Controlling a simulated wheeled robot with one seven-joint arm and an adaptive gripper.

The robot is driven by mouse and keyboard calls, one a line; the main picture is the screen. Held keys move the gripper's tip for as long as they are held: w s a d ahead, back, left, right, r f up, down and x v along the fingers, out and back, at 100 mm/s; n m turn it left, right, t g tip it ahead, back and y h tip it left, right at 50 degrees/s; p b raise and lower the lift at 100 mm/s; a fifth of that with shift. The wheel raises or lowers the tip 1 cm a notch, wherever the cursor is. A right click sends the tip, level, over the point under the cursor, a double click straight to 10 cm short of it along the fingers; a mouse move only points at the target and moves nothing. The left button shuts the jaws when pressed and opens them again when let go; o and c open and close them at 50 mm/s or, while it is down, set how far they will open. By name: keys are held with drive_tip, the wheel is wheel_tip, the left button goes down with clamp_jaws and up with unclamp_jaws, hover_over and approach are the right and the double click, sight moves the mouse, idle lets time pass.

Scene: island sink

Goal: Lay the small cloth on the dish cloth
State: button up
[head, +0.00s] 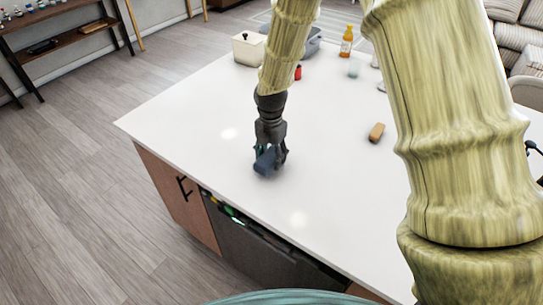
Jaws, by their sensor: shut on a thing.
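My gripper (271,156) points down over the near left part of the white island top. It is shut on a small dark blue folded thing, which looks like the small cloth (264,164). The cloth sits low between the fingertips, close to the counter; I cannot tell whether it touches it. The fingers hide part of it. I cannot make out a separate dish cloth; my arm covers a large part of the right side of the counter.
At the back stand a white lidded container (249,50), a grey bin (308,43), an orange bottle (347,41), a pale cup (354,67) and a small red item (298,72).

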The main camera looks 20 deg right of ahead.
sight(268, 157)
drive_tip(key=shift+f+p, duration=0.7)
drive_tip(key=shift+f, duration=0.2)
drive_tip(key=shift+f, duration=0.2)
drive_tip(key=o, duration=1.1)
drive_tip(key=shift+b, duration=0.3)
drive_tip(key=r+b, duration=0.1)
drive_tip(key=r, duration=0.2)
drive_tip(key=r+b, duration=0.1)
drive_tip(key=r, duration=0.2)
drive_tip(key=r+b, duration=0.2)
drive_tip(key=r, duration=0.1)
drive_tip(key=shift+s+a+r, duration=0.2)
drive_tip(key=shift+a+r, duration=0.1)
drive_tip(key=shift+a, duration=0.05)
drive_tip(key=shift+o, duration=0.4)
drive_tip(key=shift+r, duration=0.45)
drive_tip(key=b, duration=0.2)
drive_tip(key=f+b, duration=0.1)
drive_tip(key=b, duration=0.1)
drive_tip(key=shift+s+a+f, duration=0.15)
drive_tip(key=shift+a+f, duration=0.05)
drive_tip(key=shift+a, duration=0.2)
drive_tip(key=b, duration=0.3)
drive_tip(key=shift+d, duration=0.15)
